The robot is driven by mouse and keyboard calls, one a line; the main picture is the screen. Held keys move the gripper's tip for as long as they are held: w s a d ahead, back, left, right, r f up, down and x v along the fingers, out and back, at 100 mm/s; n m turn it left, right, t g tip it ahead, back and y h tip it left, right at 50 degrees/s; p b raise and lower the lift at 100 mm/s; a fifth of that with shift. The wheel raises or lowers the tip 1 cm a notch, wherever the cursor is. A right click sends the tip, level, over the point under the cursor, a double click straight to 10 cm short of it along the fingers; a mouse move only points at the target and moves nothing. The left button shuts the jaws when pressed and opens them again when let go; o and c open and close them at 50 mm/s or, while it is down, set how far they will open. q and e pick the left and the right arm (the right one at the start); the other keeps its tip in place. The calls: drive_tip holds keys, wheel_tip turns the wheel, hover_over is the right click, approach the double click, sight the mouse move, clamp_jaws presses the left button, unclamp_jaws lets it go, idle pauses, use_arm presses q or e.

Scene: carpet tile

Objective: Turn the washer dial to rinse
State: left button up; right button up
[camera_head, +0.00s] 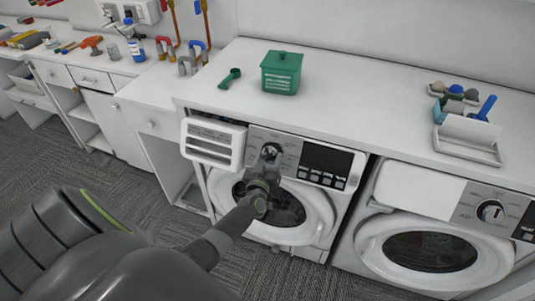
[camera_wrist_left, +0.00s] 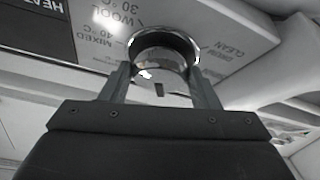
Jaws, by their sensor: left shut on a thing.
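The left washer (camera_head: 335,222) stands under the counter, with labels around its control dial. The chrome dial (camera_head: 271,151) fills the middle of the left wrist view (camera_wrist_left: 163,52); a small dark mark shows on its near side. My left gripper (camera_head: 269,163) is shut on the dial, with one finger on each side in the left wrist view (camera_wrist_left: 162,80). Labels reading wool, mixed and drum clean are legible around the dial there. No rinse label is legible; part of the ring is hidden behind my gripper. My right gripper is not in view.
The washer's detergent drawer (camera_head: 213,143) sticks out left of the dial. A dark display (camera_head: 325,160) is to its right. A second machine (camera_head: 440,225) stands at right. A green basket (camera_head: 281,72) and green scoop (camera_head: 230,78) are on the counter above.

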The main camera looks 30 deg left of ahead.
use_arm(q)
drive_tip(key=shift+d+n+g+y+p, duration=0.1)
drive_tip(key=shift+n+g+y+p, duration=0.35)
drive_tip(key=shift+n, duration=0.65)
drive_tip(key=shift+d+n+g+y+p, duration=0.1)
drive_tip(key=shift+n+g+y+p, duration=0.15)
drive_tip(key=shift+n+y+p, duration=0.65)
drive_tip(key=shift+n+h, duration=0.35)
drive_tip(key=shift+n, duration=0.15)
drive_tip(key=o, duration=1)
drive_tip(key=shift+w, duration=0.1)
drive_tip(key=shift+s+d, duration=0.2)
drive_tip(key=shift+s, duration=0.15)
drive_tip(key=shift+b+v, duration=0.65)
drive_tip(key=shift+v, duration=7.7)
